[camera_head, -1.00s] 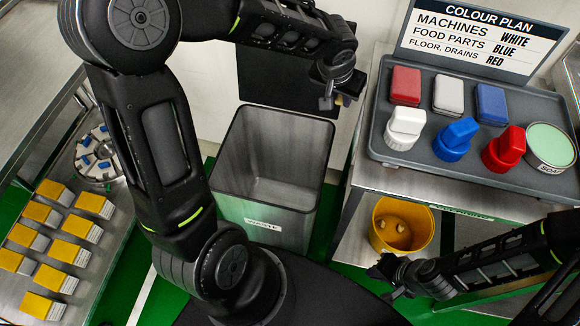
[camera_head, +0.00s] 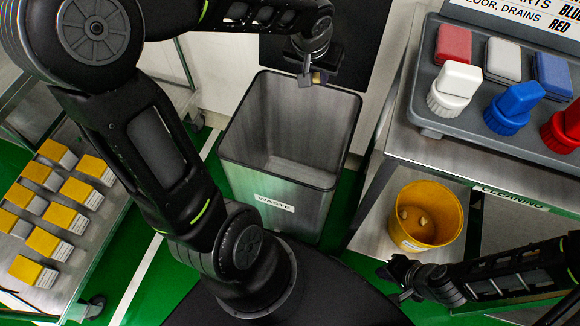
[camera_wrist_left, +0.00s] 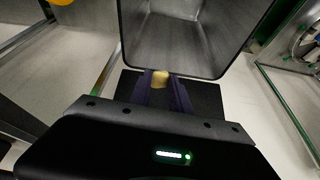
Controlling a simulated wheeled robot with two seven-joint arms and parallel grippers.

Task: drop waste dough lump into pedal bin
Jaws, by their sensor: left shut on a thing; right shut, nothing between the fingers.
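My left gripper (camera_head: 312,78) is shut on a small tan dough lump (camera_wrist_left: 160,79), held between its two fingers in the left wrist view. In the head view, the gripper appears over the back rim of the grey pedal bin (camera_head: 240,190), and the lump is mostly hidden by the gripper. The bin is labelled WASTE, and its dark lid (camera_head: 355,50) stands raised behind it. The visible inside of the bin looks empty. In the left wrist view, the lump overlaps the bin's near rim (camera_wrist_left: 205,73). My right gripper (camera_head: 392,278) is shut and empty at the lower right.
A yellow bucket (camera_head: 452,241) with small pale lumps inside stands on the low shelf of the cleaning trolley (camera_head: 400,150) at right. Coloured brushes and pads lie in its top tray. A table with yellow-topped boxes (camera_head: 62,216) stands at left.

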